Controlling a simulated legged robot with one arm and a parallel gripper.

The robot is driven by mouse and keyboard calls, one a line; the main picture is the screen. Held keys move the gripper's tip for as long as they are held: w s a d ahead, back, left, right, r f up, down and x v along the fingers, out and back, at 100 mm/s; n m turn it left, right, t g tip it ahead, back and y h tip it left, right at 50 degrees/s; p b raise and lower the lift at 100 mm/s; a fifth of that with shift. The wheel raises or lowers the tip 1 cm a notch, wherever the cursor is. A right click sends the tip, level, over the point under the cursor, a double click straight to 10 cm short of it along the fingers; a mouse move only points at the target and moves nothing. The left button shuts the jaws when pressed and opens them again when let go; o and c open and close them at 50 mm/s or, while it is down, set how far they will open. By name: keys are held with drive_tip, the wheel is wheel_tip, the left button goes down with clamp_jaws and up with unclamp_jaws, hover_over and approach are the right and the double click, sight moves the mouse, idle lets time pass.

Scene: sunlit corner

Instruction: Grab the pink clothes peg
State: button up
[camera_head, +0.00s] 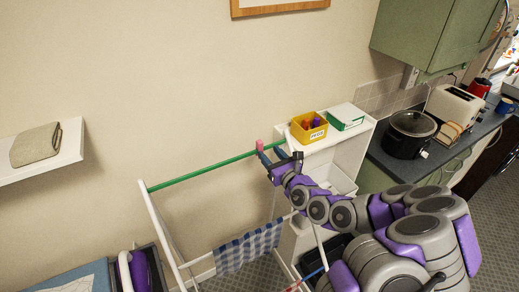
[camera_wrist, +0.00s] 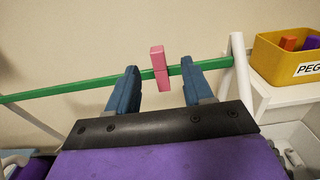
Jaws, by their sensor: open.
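The pink clothes peg (camera_wrist: 159,66) is clipped upright on the green rail (camera_wrist: 85,86) of the drying rack, near the rail's right end. In the head view the peg (camera_head: 259,145) shows just beyond the tip of my gripper (camera_head: 274,163). In the wrist view my gripper (camera_wrist: 160,82) is open, with one blue finger on each side of the peg's lower part.
A yellow peg box (camera_head: 309,128) and a green-and-white box (camera_head: 346,117) stand on the white shelf unit behind the rack. A blue checked cloth (camera_head: 249,247) hangs lower on the rack. A white post (camera_wrist: 240,75) rises right of my gripper.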

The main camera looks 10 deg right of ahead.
sight(257, 141)
drive_tip(key=shift+x, duration=2.2)
drive_tip(key=x, duration=0.3)
drive_tip(key=shift+w+a+f, duration=0.25)
drive_tip(key=shift+w+f, duration=0.05)
drive_tip(key=shift+w+a+r, duration=0.1)
drive_tip(key=shift+w+a, duration=0.15)
drive_tip(key=shift+w, duration=0.3)
clamp_jaws()
